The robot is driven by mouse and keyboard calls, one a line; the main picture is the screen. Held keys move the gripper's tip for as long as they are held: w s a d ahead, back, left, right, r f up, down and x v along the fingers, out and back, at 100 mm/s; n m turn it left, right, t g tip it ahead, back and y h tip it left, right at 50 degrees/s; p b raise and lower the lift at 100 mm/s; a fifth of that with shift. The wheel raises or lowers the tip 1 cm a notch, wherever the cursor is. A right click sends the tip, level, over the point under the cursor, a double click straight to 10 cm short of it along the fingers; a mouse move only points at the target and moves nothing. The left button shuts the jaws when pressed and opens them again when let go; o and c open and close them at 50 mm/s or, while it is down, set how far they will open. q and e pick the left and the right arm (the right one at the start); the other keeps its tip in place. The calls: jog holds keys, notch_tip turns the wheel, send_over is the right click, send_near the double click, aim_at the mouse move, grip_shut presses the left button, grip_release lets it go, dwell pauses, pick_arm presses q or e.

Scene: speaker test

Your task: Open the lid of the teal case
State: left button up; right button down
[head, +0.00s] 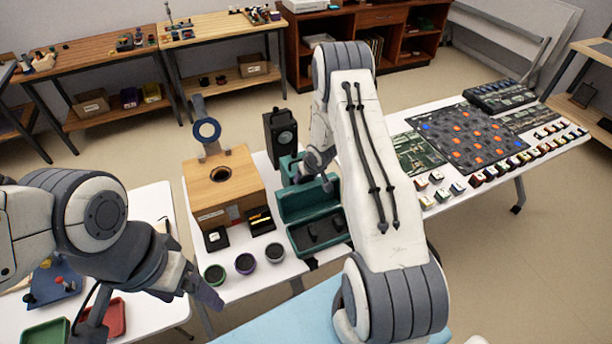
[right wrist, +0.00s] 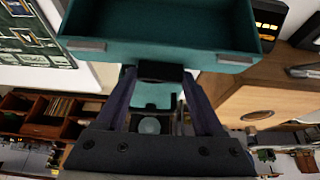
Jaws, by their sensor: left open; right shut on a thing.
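The teal case (head: 318,236) stands on the white table with its lid (head: 287,170) raised at the back. Dark contents show inside the case. My right gripper (head: 312,168) is at the raised lid, partly hidden by my arm. In the right wrist view, my right gripper (right wrist: 160,85) is shut on the black handle (right wrist: 160,72) of the lid (right wrist: 150,50), between two grey latches. My left gripper (head: 160,295) is open and empty at the lower left, apart from the case.
A wooden box (head: 222,180) and a black speaker (head: 281,135) stand close to the case. Three small round cups, including a purple one (head: 245,264), stand in front. A dark board (head: 468,138) with small blocks lies to the right. Red (head: 116,316) and green trays lie lower left.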

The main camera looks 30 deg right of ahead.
jog(key=shift+w+d+r, duration=0.2)
jog(key=shift+w+r, duration=0.2)
jog(key=shift+w, duration=0.1)
jog(key=shift+c, duration=1.2)
grip_release()
jog(key=shift+o, duration=1.2)
jog(key=shift+s+a+f, duration=0.15)
jog(key=shift+s+r, duration=0.15)
jog(key=shift+r, duration=0.15)
jog(key=v, duration=0.9)
jog(key=shift+s+r, duration=0.25)
jog(key=shift+r, duration=0.1)
